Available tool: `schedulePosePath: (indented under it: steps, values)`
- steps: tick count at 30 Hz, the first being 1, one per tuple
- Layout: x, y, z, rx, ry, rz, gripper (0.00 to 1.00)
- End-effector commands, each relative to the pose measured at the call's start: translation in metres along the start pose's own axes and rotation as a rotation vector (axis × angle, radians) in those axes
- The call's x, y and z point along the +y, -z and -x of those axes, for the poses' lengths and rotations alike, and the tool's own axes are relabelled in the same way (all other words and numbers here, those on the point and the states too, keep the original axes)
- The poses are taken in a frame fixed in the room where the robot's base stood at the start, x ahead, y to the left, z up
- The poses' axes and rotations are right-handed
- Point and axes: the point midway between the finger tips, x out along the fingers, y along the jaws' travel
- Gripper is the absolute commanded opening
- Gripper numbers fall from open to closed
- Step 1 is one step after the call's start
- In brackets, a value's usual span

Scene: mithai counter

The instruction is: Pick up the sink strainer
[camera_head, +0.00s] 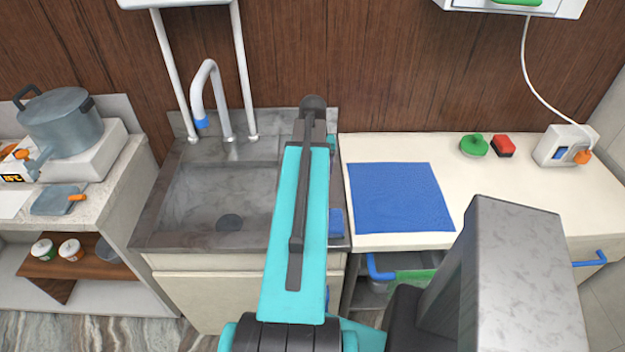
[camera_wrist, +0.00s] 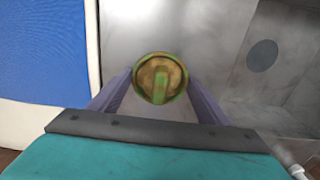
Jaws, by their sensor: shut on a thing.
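The sink strainer (camera_wrist: 161,79) shows in the wrist view as a small round piece with a green rim, a brownish-gold inside and a green grip bar. My gripper (camera_wrist: 160,82) is shut on it, with one purple-grey finger at each side. Behind the strainer is the grey sink surround; I cannot tell how far above it the strainer is. In the head view my teal arm reaches over the right part of the sink (camera_head: 160,240), and it hides the gripper's fingers and the strainer.
The basin's dark drain (camera_head: 230,222) is left of my arm. A faucet (camera_head: 205,95) stands at the back. A blue cloth (camera_head: 400,197) lies on the right counter (camera_head: 510,185), with a green item (camera_head: 473,146) and red item (camera_head: 503,146) behind. A pot (camera_head: 62,122) stands left.

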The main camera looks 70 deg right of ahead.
Motion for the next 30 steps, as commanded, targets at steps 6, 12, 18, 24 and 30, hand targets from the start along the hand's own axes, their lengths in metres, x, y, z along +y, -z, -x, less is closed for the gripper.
schedulePosePath:
  steps: [6,12,18,24,30]
  values:
    - [0.0,0.0,0.0,0.0,0.0,0.0,0.48]
    - [0.0,0.0,0.003,0.001,0.0,0.0,0.48]
    - [0.0,0.001,0.013,0.002,0.0,0.0,0.48]
    - [0.0,0.001,0.032,0.002,0.0,0.0,0.48]
    - [0.0,0.001,0.056,0.003,0.0,0.0,0.48]
